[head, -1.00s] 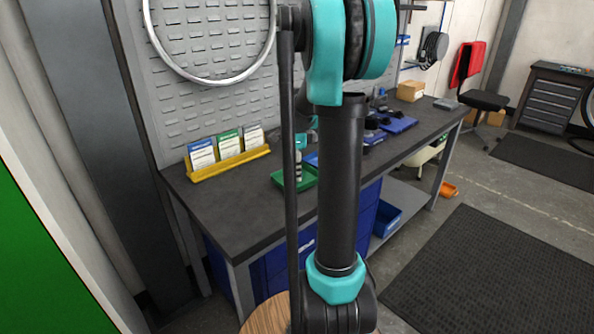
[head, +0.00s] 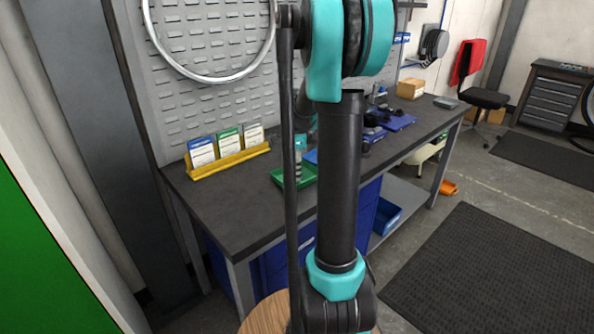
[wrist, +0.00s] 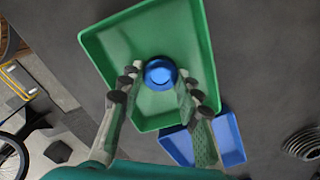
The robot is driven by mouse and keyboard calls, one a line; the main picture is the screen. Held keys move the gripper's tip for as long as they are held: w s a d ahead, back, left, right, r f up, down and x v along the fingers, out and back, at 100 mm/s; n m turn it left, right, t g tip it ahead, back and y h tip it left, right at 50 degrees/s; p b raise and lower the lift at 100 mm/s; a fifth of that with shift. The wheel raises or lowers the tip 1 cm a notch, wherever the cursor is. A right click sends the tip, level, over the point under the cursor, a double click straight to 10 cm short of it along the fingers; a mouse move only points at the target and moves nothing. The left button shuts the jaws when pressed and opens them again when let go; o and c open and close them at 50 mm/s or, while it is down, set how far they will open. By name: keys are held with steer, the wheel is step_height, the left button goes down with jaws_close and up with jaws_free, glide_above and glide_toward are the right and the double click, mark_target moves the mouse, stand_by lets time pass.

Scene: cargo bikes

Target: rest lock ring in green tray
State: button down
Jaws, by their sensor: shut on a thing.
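The green tray (wrist: 110,45) lies on the dark bench top and fills the upper middle of the wrist view. In the head view the green tray (head: 308,177) is partly hidden behind my arm. The lock ring (wrist: 160,74), a round blue piece, is between my fingertips, over the inside of the tray. My gripper (wrist: 162,84) is shut on it. I cannot tell whether the ring touches the tray floor. In the head view my gripper is mostly hidden by my arm and the ring does not show.
A blue tray (wrist: 229,140) sits close beside the green tray. A ribbed grey part (wrist: 302,143) lies at the right of the wrist view. A yellow card holder (head: 228,161) stands at the bench's left back. Bare bench top (head: 235,205) lies in front of it.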

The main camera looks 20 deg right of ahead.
steer(key=c, duration=1)
jaws_free()
step_height(320, 180, up, 12)
